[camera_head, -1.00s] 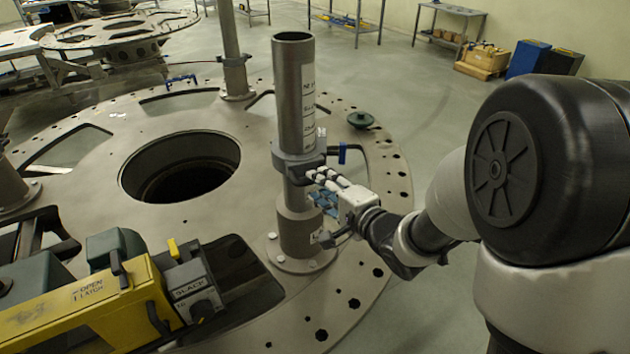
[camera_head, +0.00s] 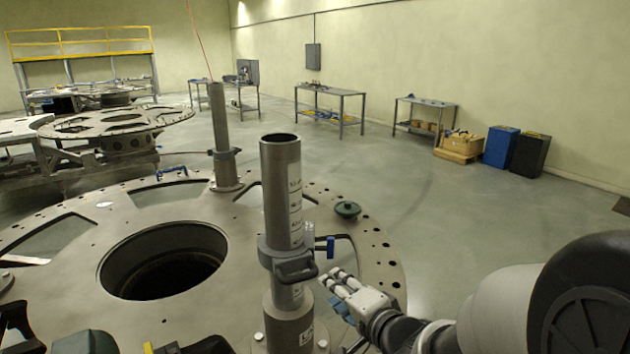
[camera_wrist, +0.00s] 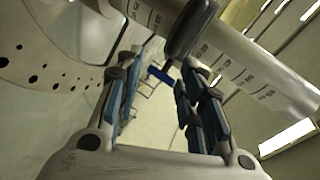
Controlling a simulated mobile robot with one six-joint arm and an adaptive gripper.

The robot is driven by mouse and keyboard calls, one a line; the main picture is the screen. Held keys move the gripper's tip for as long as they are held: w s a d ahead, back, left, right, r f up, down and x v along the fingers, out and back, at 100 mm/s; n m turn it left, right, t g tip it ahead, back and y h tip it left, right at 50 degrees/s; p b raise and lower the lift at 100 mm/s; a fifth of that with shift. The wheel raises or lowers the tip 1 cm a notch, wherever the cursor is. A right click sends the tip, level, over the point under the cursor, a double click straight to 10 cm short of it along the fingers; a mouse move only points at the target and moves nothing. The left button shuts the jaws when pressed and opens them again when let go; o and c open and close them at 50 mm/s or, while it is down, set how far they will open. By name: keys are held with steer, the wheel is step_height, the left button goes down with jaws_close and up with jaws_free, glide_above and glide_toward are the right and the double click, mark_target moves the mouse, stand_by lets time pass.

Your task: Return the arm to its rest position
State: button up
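My gripper (camera_head: 338,281) is at the right of the grey upright post (camera_head: 281,195) on the round turret plate (camera_head: 190,318). In the wrist view my gripper (camera_wrist: 160,68) has its two blue-padded fingers apart, with nothing held between them. The dark clamp handle (camera_head: 297,271) on the post is just left of the fingertips. In the wrist view the handle (camera_wrist: 187,32) shows beyond the right fingertip; a small gap seems to separate them. My arm reaches in from the lower right.
A second post (camera_head: 220,135) stands farther back. Open floor (camera_head: 455,225) lies right of the plate, with work tables and boxes near the wall.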

steer(key=s+d+n+g+h+b, duration=0.35)
steer(key=s+d+h, duration=0.35)
steer(key=s+d, duration=0.3)
steer(key=s+f+n+g, duration=0.1)
steer(key=s+n+g, duration=0.1)
steer(key=s, duration=0.7)
steer(key=s+f+n+g+y+b, duration=0.1)
steer(key=s+n, duration=0.3)
steer(key=s, duration=0.5)
steer(key=shift+s+a+f+g, duration=0.35)
steer(key=shift+a+f+g, duration=0.15)
steer(key=shift+g, duration=0.35)
steer(key=shift+f+n+b, duration=0.1)
steer(key=shift+n+b, duration=0.15)
steer(key=shift+b, duration=0.05)
